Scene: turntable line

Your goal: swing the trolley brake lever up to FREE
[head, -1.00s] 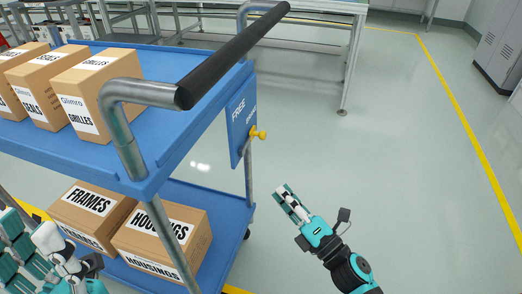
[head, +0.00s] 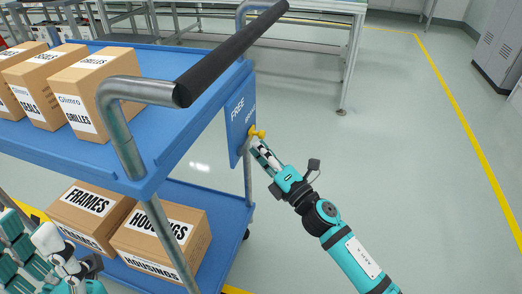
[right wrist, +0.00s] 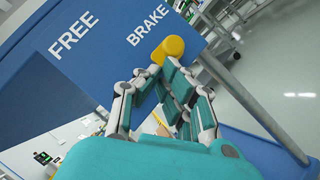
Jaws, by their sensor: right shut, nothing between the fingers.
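The brake lever's yellow knob (head: 257,133) sticks out beside the blue brake plate (head: 240,120) on the trolley's right end. In the right wrist view the knob (right wrist: 172,48) sits near the word BRAKE, with FREE at the plate's other side. My right gripper (head: 257,146) is shut and empty, its fingertips just below the knob. In the right wrist view the fingertips (right wrist: 155,75) meet close under it; I cannot tell whether they touch. My left gripper shows in part at the lower left of the head view; its jaw state is unclear.
The blue trolley (head: 205,95) carries boxes on its top and lower shelves. Its black push handle (head: 232,52) rises above the plate, and a grey post (head: 248,180) stands below it. The floor to the right is open. A grey locker (head: 498,50) stands far right.

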